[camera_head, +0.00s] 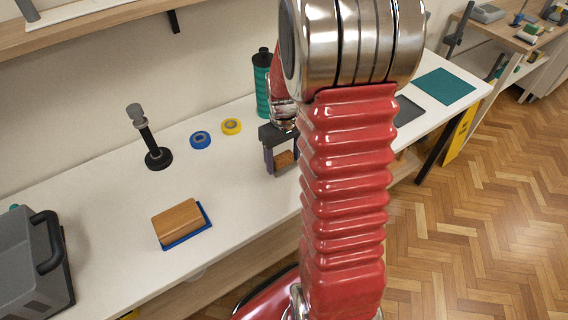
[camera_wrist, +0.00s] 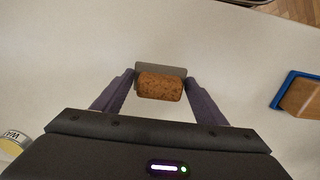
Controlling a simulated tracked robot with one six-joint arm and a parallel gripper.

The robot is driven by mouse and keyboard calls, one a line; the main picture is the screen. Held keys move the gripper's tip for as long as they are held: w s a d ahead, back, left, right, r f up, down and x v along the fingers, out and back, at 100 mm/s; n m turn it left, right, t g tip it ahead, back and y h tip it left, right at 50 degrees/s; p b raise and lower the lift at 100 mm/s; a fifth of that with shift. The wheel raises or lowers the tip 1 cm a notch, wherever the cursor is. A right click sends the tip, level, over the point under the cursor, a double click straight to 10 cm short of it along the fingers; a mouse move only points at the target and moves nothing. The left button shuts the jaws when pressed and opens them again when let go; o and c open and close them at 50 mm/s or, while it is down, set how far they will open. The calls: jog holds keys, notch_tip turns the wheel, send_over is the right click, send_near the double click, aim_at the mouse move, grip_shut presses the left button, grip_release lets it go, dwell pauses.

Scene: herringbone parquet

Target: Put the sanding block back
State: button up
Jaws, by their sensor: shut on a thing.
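My gripper (camera_head: 283,166) is shut on a brown, cork-like sanding block (camera_head: 284,158) above the white workbench, near its middle. In the wrist view the sanding block (camera_wrist: 161,88) sits between the two fingertips, with a grey piece along its far side. Whether it touches the bench is hard to tell. Part of my gripper is hidden behind my red arm in the head view. A wooden block (camera_head: 178,219) sits on a blue base (camera_head: 209,212) at the bench's near left; its corner shows at the right in the wrist view (camera_wrist: 302,98).
A grey toolbox (camera_head: 35,265) stands at the left end. A black post on a round base (camera_head: 157,158), blue tape (camera_head: 200,140), yellow tape (camera_head: 231,126) and a green bottle (camera_head: 262,85) stand behind. A green mat (camera_head: 444,87) and dark grey mat (camera_head: 408,111) lie right.

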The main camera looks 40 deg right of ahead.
aim_at(284, 156)
jog(key=shift+f, duration=1.3)
jog(key=shift+f, duration=0.1)
jog(key=o, duration=1.1)
notch_tip(284, 156, up, 12)
